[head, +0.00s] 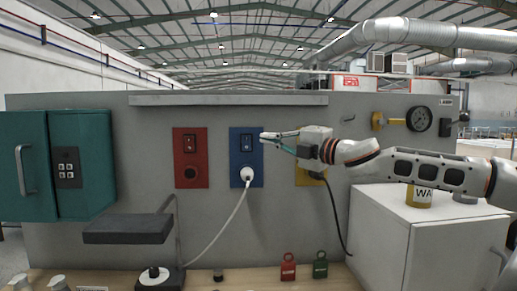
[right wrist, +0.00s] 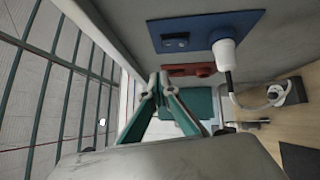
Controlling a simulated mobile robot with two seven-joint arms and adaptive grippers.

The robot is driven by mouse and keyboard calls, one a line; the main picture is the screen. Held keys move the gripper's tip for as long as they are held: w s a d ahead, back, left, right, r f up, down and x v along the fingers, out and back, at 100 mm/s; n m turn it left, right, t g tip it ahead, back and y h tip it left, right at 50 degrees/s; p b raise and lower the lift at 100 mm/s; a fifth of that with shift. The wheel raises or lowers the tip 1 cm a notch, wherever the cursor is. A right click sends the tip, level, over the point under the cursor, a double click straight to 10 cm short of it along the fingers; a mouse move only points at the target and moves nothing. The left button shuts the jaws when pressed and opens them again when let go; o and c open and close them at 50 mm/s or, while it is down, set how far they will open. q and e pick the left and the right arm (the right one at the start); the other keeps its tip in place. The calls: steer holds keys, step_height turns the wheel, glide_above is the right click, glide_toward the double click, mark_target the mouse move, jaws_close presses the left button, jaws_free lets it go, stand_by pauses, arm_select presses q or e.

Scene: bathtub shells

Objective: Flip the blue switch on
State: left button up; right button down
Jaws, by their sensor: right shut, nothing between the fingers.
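The blue switch plate (head: 246,171) is on the grey wall panel, between a red plate and a yellow one. Its dark rocker switch (head: 246,142) is in the upper part, and a white plug sits in the socket below. My right gripper (head: 264,137) is shut and empty, its tips in front of the blue plate's right edge near the rocker's height. In the right wrist view the blue plate (right wrist: 205,30) and its switch (right wrist: 175,42) are above the closed fingertips (right wrist: 158,80). I cannot tell whether the tips touch the plate. My left gripper is not in view.
The red plate (head: 190,172) with its own switch is to the left. A white plug (head: 247,174) trails a cable down to the bench. A teal cabinet (head: 80,165) is at left, a white cabinet (head: 380,225) at right. Red and green padlocks stand on the bench.

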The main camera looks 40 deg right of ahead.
steer(key=s, duration=0.3)
steer(key=s+b, duration=0.1)
steer(key=shift+s+d+r, duration=0.15)
steer(key=shift+r, duration=0.15)
stand_by(0.5)
